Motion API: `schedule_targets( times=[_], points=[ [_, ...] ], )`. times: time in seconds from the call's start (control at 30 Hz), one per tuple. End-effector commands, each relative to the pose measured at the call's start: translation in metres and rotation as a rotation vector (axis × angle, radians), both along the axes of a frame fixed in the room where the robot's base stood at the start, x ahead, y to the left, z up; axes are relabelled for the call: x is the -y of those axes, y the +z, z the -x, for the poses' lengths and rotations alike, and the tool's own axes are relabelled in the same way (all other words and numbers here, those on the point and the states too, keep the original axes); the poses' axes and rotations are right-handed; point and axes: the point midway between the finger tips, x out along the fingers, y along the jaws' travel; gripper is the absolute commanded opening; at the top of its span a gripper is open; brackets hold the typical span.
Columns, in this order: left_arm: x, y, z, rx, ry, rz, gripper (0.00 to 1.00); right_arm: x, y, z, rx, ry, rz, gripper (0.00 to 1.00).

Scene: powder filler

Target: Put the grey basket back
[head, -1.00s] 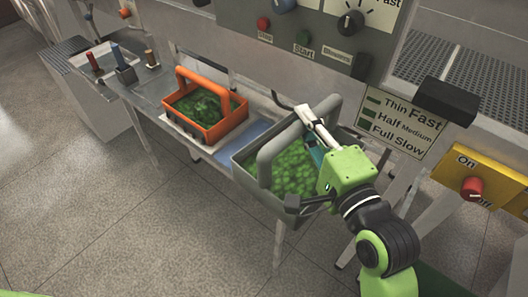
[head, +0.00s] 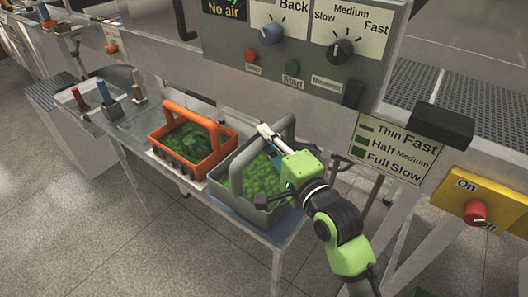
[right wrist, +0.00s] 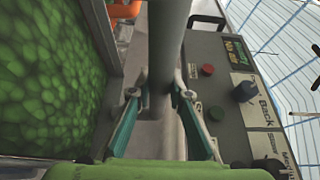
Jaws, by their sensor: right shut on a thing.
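The grey basket (head: 222,181), filled with green pieces, is over the blue part of the low shelf, right of the orange basket (head: 165,147). I cannot tell whether its base touches the shelf. My right gripper (head: 268,152) is shut on the grey basket's arched handle. In the right wrist view the grey handle (right wrist: 165,50) runs between the two fingers (right wrist: 161,97), with the green pieces to the left. The orange basket stands upright with darker green leaves in it. My left gripper is not in view.
The low metal shelf (head: 284,237) has its front edge just before the basket. Behind stands the machine with a control panel (head: 300,60) of knobs and buttons. A yellow on/off box (head: 490,195) and a black block (head: 442,122) are to the right.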

Motion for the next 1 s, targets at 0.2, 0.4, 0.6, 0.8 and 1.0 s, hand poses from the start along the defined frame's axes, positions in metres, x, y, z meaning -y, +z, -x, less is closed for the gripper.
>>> schedule_targets(
  times=[0.2, 0.4, 0.6, 0.8, 1.0],
  points=[
    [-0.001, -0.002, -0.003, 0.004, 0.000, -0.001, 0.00, -0.004, -0.021, -0.021, 0.010, 0.000, -0.004, 0.00],
    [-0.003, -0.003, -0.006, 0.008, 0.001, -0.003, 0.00, -0.006, -0.033, -0.030, 0.009, 0.000, -0.004, 0.00],
    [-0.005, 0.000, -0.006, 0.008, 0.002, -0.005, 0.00, -0.006, -0.058, -0.030, 0.008, 0.000, -0.003, 0.00],
    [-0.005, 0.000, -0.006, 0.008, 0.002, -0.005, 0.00, -0.005, -0.062, -0.030, 0.011, 0.000, -0.006, 0.00],
    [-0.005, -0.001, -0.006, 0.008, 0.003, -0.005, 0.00, -0.006, -0.064, -0.030, 0.010, 0.000, -0.007, 0.00]
  ],
)
